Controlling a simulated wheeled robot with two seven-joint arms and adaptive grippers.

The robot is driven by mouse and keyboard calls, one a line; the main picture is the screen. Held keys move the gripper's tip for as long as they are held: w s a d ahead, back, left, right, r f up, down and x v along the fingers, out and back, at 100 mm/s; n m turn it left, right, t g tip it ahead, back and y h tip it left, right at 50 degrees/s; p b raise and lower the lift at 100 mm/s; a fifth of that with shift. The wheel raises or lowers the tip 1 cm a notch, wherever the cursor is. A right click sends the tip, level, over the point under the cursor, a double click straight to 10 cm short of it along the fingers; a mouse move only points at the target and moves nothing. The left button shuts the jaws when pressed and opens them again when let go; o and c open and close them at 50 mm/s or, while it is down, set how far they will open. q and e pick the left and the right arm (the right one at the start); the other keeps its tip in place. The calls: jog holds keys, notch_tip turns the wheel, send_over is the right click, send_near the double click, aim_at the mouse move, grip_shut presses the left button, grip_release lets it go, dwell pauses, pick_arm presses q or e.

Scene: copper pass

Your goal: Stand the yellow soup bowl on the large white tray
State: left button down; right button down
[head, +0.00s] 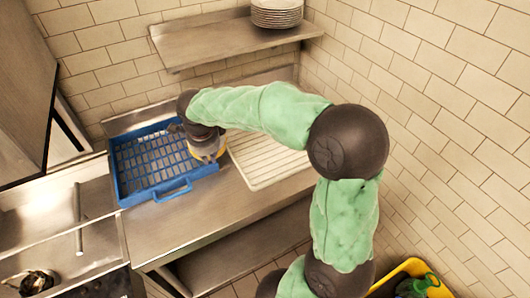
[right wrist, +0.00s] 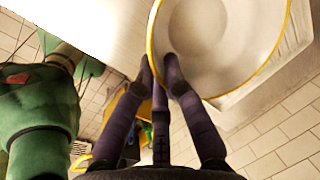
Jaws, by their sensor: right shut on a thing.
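The yellow soup bowl (head: 207,153) shows in part in the head view, at the right edge of a blue rack and beside the large white tray (head: 270,160). My right gripper (head: 194,130) is over it and hides much of it. In the right wrist view the bowl (right wrist: 228,40) has a pale inside and a yellow rim. My right gripper (right wrist: 158,66) is shut on that rim, with one finger inside the bowl. I cannot tell whether the bowl touches anything below. The white tray is ridged and its visible part is empty. My left gripper is not in view.
The blue rack (head: 130,185) stands on the steel counter (head: 185,222) left of the white tray. A shelf (head: 215,42) with a stack of plates (head: 277,13) hangs above. A sink with a tap (head: 79,225) is at left. A yellow bin (head: 414,267) stands at lower right.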

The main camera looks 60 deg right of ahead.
jog(key=s+d+f+m+h+b, duration=0.1)
jog(key=s+d+m+b, duration=0.15)
jog(key=s, duration=0.45)
jog(key=s+d+f+m+b, duration=0.1)
jog(key=s+d+m+b, duration=0.2)
jog(key=s, duration=0.4)
jog(key=shift+m+g, duration=0.25)
jog(key=shift+g, duration=0.15)
jog(key=w+d+f+b, duration=0.1)
jog(key=w+d+f, duration=0.1)
jog(key=d+f, duration=0.1)
jog(key=w+d+f+b, duration=0.1)
jog(key=w+d+f, duration=0.1)
jog(key=d+f, duration=0.1)
jog(key=w+d+f+b, duration=0.2)
jog(key=d, duration=0.2)
jog(key=shift+d+f, duration=0.4)
jog(key=shift+b+x, duration=0.6)
jog(key=shift+x, duration=1.4)
jog(key=shift+a, duration=0.15)
jog(key=shift+f, duration=0.15)
jog(key=c, duration=1.7)
grip_release()
jog(key=o, duration=0.4)
jog(key=shift+c, duration=0.2)
